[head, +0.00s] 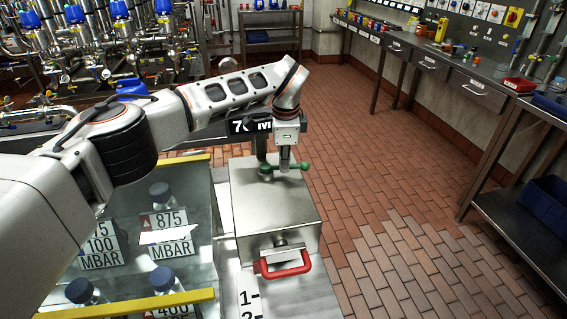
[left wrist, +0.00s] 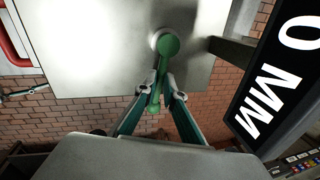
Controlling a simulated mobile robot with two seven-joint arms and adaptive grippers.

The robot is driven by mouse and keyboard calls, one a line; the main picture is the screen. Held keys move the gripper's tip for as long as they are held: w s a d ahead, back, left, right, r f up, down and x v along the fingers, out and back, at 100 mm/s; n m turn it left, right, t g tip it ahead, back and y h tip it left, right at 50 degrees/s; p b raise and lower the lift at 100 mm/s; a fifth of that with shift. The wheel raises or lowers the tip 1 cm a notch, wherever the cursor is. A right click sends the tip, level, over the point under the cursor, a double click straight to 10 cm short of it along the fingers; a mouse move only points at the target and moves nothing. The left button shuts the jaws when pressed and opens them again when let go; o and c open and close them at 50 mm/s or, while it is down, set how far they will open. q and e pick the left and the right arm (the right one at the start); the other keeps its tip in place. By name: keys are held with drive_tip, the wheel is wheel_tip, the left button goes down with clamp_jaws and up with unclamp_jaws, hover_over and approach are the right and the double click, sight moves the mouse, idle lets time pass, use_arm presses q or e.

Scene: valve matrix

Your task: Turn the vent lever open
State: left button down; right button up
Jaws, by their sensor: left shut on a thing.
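The green vent lever (head: 285,168) is on top of a steel box (head: 272,208). In the head view the lever lies roughly sideways, with its free end to the right. It also shows in the left wrist view (left wrist: 168,46), running from its round pivot down between the fingers. My left gripper (head: 284,166) is over the box's far right part, pointing down. In the left wrist view my left gripper (left wrist: 160,95) is shut on the lever's arm near its free end. The fingers partly hide the lever. My right gripper is not in view.
A red handle (head: 286,265) sticks out from the box's near side. A glass case (head: 190,235) with bottles and yellow rails stands left of the box. A dark sign (head: 250,126) is close behind the gripper. Brick floor (head: 380,190) lies open to the right.

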use_arm(q)
drive_tip(key=shift+w, duration=0.15)
idle(0.4)
drive_tip(key=c, duration=2.1)
unclamp_jaws()
drive_tip(key=shift+c, duration=0.2)
wheel_tip(320, 180, up, 12)
drive_tip(key=s, duration=0.2)
drive_tip(key=shift+s, duration=0.2)
drive_tip(key=shift+d+f, duration=0.1)
